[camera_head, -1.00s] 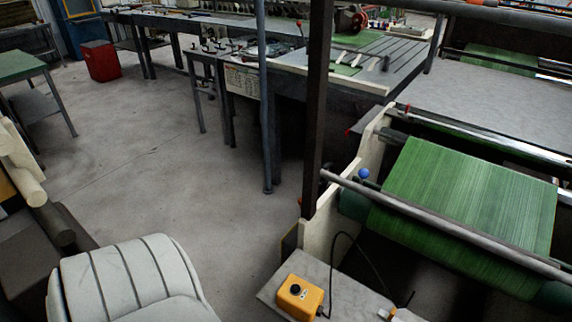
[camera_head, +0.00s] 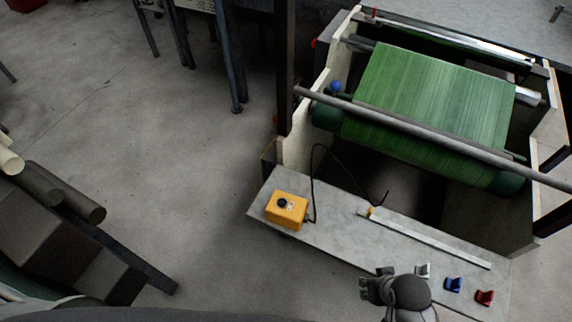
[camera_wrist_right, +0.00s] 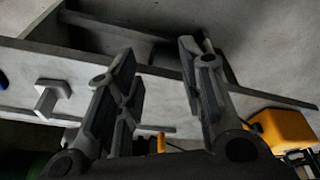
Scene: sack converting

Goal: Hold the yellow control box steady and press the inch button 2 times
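The yellow control box (camera_head: 287,212) sits on the left part of the grey bench (camera_head: 335,228). It has a dark round button (camera_head: 282,203) and a small pale patch on its top; markings are too small to read. A black cable runs from it. My right gripper (camera_head: 372,284) is over the bench's front edge, right of the box and apart from it. In the right wrist view, its fingers (camera_wrist_right: 157,55) stand apart with nothing between them, and the yellow box (camera_wrist_right: 284,129) shows at the right. My left gripper is not in view.
Near my right gripper stand a white clip-like piece (camera_head: 423,271), a blue one (camera_head: 453,284) and a red one (camera_head: 485,297). A pale bar (camera_head: 430,238) lies along the bench. The green roll (camera_head: 430,110) and a long grey rail (camera_head: 430,132) are behind.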

